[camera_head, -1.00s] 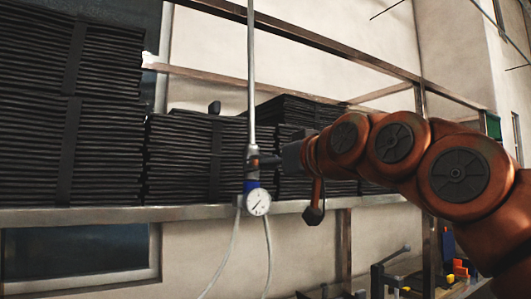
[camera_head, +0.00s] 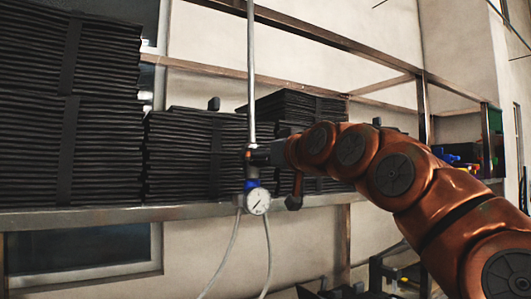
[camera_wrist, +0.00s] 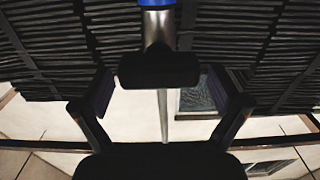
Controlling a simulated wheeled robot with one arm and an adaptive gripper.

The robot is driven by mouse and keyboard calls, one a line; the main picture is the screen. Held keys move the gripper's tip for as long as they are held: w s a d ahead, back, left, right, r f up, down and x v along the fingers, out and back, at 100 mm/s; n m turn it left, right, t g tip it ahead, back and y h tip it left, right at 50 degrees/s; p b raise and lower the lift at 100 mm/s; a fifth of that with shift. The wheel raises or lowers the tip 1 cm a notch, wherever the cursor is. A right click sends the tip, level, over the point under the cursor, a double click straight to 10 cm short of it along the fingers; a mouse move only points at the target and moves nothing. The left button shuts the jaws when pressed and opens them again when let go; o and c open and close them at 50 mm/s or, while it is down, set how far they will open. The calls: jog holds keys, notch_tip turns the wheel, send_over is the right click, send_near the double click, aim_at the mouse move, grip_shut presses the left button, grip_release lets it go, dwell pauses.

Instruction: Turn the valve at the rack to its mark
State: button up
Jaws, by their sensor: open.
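The valve (camera_head: 251,170) sits on a thin vertical pipe in front of the rack, with a blue section and a round white gauge (camera_head: 258,201) below it. In the wrist view the valve shows a grey metal body, a blue part at the top edge and a dark crosswise handle (camera_wrist: 160,68). My gripper (camera_wrist: 160,93) is open, with one finger on each side of the handle and visible gaps to it. In the head view my gripper (camera_head: 264,155) is at the valve from the right, and its fingers are hard to make out. I cannot make out the mark.
The rack shelf (camera_head: 110,215) holds tall stacks of black folded sheets (camera_head: 180,160) close behind the valve. Two pale hoses (camera_head: 228,255) hang below the gauge. Rack posts and rails (camera_head: 345,245) stand behind my arm. Dark frames are at the lower right.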

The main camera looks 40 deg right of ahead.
jog(key=c, duration=1.2)
jog(key=shift+o, duration=0.2)
jog(key=shift+n, duration=0.3)
jog(key=n+b, duration=0.1)
jog(key=n, duration=0.1)
jog(key=n+b, duration=0.1)
jog(key=shift+a+f+n, duration=0.1)
jog(key=shift+a+n, duration=0.1)
jog(key=shift+n, duration=0.2)
jog(key=n, duration=0.4)
jog(key=shift+a, duration=0.2)
jog(key=n, duration=0.5)
jog(key=shift+a+f+p, duration=0.1)
jog(key=shift+p, duration=0.25)
jog(key=shift+f+n+p, duration=0.15)
jog(key=shift+n+p, duration=0.2)
jog(key=shift+n, duration=0.75)
jog(key=shift+f+n+p, duration=0.1)
jog(key=shift+n+p, duration=0.2)
jog(key=shift+n, duration=0.8)
